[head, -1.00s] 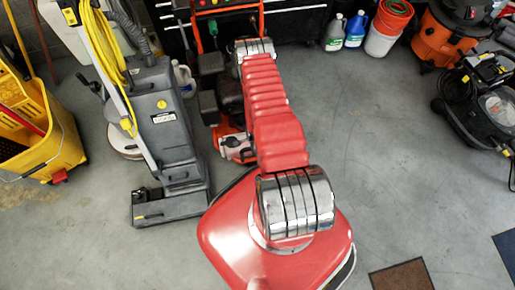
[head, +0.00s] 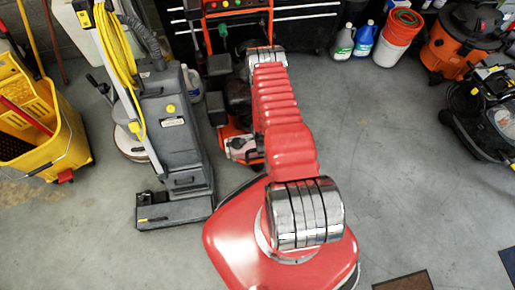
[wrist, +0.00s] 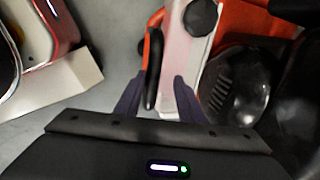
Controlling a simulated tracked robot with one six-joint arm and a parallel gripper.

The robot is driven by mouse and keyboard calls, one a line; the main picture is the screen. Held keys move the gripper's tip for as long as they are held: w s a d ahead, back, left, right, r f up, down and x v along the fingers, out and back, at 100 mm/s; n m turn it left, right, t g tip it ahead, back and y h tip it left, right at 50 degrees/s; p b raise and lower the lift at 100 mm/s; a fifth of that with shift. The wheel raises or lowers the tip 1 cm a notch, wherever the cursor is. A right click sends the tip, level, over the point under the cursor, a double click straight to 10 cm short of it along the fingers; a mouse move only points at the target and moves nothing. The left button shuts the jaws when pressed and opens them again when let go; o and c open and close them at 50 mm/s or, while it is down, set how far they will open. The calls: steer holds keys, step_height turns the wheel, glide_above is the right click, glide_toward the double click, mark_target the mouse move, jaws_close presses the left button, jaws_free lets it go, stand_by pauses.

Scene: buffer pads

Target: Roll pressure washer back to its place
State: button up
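A machine with a red upright handle (head: 205,40) and an orange base (head: 232,143) stands behind my red arm; it looks like the pressure washer, though my arm hides much of it. In the wrist view, my gripper (wrist: 156,92) has its two dark fingers apart. A slim black part (wrist: 153,70) and the edge of a pale panel (wrist: 188,65) show between and beyond them. I cannot tell whether the fingers touch either. Orange bodywork (wrist: 240,25) and a black ribbed part (wrist: 237,85) lie to their right. My gripper is hidden in the head view.
A grey floor machine (head: 175,150) stands close on the left, past it a yellow mop bucket (head: 70,150). The floor (head: 390,190) at centre right is clear.

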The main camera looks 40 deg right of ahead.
steer(key=shift+s, duration=0.1)
steer(key=shift+s+r, duration=0.15)
steer(key=v, duration=1.3)
steer(key=shift+r, duration=0.2)
stand_by(0.4)
